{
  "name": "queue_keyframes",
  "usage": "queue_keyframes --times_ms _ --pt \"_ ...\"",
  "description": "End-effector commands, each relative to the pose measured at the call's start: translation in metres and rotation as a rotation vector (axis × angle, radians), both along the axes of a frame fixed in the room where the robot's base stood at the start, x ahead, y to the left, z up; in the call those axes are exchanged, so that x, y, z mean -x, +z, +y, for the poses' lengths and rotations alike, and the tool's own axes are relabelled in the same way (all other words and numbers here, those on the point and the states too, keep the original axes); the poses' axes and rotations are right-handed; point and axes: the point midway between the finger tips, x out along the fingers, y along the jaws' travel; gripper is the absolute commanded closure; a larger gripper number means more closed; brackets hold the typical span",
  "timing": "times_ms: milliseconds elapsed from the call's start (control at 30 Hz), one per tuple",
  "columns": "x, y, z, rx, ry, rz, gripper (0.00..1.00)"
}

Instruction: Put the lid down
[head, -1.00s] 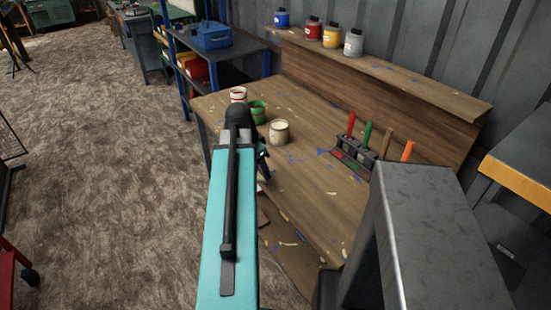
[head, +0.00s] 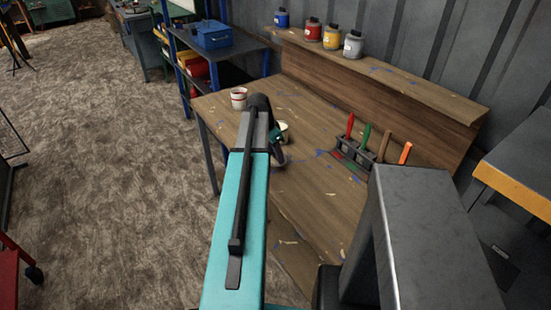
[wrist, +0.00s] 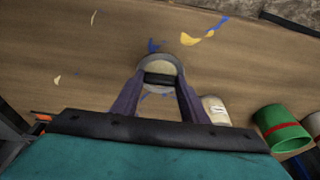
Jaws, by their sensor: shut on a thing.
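My gripper (wrist: 160,79) is shut on a round lid (wrist: 161,66) with a grey rim and a pale face, seen between the fingertips over the workbench in the wrist view. I cannot tell whether the lid touches the bench. In the head view my gripper (head: 281,149) is small and partly behind my arm, at the bench's left part. A cream can (wrist: 215,108) stands close to the right finger. A green can (wrist: 277,124) with a red band stands further right. My arm hides most of the cream and green cans in the head view.
A white and red can (head: 238,97) stands at the bench's far left corner. A tool rack (head: 366,157) with coloured handles stands at the right. Several jars (head: 331,37) line the back shelf (head: 400,76). The workbench (head: 322,210) has paint marks and clear space in front.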

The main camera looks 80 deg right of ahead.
Motion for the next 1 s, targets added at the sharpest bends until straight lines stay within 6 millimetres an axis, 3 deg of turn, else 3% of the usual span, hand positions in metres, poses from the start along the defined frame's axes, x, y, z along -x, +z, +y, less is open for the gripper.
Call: queue_keyframes --times_ms 533,1000 --pt "0.001 -0.003 -0.005 0.0 0.0 0.0 0.81" --pt "0.001 -0.035 -0.005 0.001 -0.001 -0.001 0.81"
